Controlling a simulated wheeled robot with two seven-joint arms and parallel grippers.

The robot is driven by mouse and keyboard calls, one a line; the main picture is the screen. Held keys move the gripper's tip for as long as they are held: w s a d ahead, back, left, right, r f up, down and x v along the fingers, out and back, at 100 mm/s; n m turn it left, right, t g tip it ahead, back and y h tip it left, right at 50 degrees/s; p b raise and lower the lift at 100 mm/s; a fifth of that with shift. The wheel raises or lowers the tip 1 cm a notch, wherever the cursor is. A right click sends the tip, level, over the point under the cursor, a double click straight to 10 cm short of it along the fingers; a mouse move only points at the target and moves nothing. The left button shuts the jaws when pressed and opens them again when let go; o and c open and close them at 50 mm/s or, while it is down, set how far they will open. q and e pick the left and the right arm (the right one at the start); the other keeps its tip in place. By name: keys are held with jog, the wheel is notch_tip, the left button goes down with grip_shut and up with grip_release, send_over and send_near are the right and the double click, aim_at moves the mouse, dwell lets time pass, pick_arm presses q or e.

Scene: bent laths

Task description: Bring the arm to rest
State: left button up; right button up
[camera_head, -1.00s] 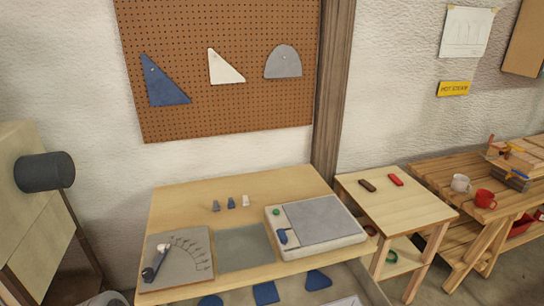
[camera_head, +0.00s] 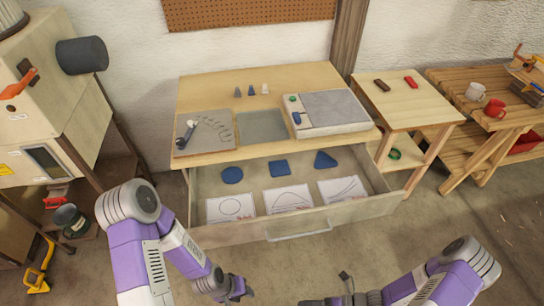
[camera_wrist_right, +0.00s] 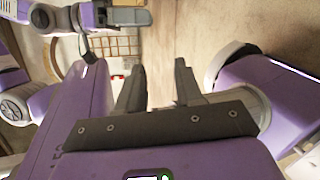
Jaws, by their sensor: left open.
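My left arm, purple and grey, comes in from the lower left of the head view. Its dark left gripper (camera_head: 240,290) hangs low in front of the open drawer (camera_head: 370,208); it is open and holds nothing that I can see. My right arm comes in from the lower right, and the right gripper (camera_head: 342,298) is partly cut off at the bottom edge. In the right wrist view the two dark fingers of the right gripper (camera_wrist_right: 157,75) stand apart with only floor between them. Both grippers are clear of the table (camera_head: 205,92).
The drawer juts out and holds blue shapes (camera_head: 280,168) and drawn sheets (camera_head: 288,198). A machine cabinet (camera_head: 50,110) stands at left. A small side table (camera_head: 425,105) and a wooden bench (camera_head: 470,90) stand at right. Bare floor lies in front.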

jog(key=s+f+n+g+h, duration=0.3)
jog(key=s+n+g+h, duration=0.3)
jog(key=n, duration=1.1)
jog(key=w+a+r+n+t+h, duration=0.1)
jog(key=w+n+t+h, duration=0.3)
jog(key=w+n, duration=0.5)
jog(key=n+t, duration=0.1)
jog(key=n, duration=0.4)
jog(key=shift+a+r, duration=0.2)
jog(key=shift+a, duration=0.15)
